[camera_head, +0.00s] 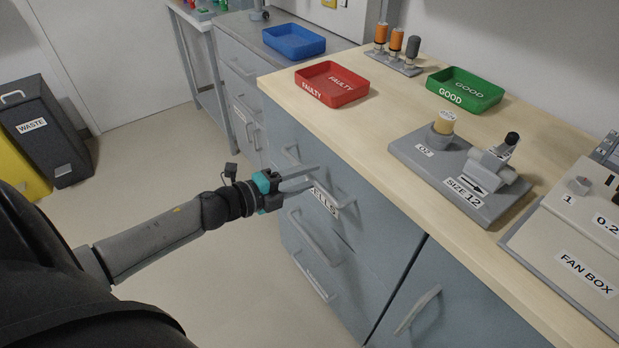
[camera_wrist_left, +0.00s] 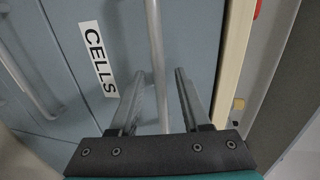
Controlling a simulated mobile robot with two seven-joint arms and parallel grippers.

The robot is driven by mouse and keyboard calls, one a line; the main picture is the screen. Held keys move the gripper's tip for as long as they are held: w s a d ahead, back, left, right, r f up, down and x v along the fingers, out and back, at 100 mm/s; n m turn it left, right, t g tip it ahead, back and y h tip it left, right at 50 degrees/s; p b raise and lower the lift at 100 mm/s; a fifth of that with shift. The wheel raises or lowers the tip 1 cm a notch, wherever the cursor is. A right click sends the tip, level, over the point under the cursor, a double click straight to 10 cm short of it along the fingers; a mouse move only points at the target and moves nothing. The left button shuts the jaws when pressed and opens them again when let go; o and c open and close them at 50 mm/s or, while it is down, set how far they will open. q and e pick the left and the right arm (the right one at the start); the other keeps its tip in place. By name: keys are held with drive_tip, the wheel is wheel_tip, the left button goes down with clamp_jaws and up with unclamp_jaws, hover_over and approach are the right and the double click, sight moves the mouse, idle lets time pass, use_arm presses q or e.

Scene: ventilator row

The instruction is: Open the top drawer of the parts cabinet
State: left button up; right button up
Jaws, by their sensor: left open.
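The blue-grey parts cabinet (camera_head: 375,230) stands under the wooden worktop. Its top drawer (camera_head: 275,123), with a CELLS label, looks shut, its front flush with the cabinet. The drawer's bar handle (camera_head: 340,200) is partly hidden by my left gripper (camera_head: 316,174), which is at the handle from the left. In the left wrist view, the handle (camera_wrist_left: 153,40) runs between the two spread fingers of my left gripper (camera_wrist_left: 159,76), beside the CELLS label (camera_wrist_left: 98,60). The fingers are open; I cannot tell whether either touches the bar. My right gripper is not in view.
A lower drawer handle (camera_head: 312,238) and a door handle (camera_head: 416,311) stick out nearby. The worktop (camera_head: 385,140) carries a red FAULTY tray (camera_head: 332,86), a green GOOD tray (camera_head: 464,92) and a test fixture (camera_head: 455,185). The floor (camera_head: 200,265) before the drawers looks clear.

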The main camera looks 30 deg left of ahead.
use_arm(q)
drive_tip(key=shift+w+d+f, duration=0.1)
drive_tip(key=shift+w+d, duration=0.05)
drive_tip(key=shift+w, duration=0.35)
clamp_jaws()
idle(1.3)
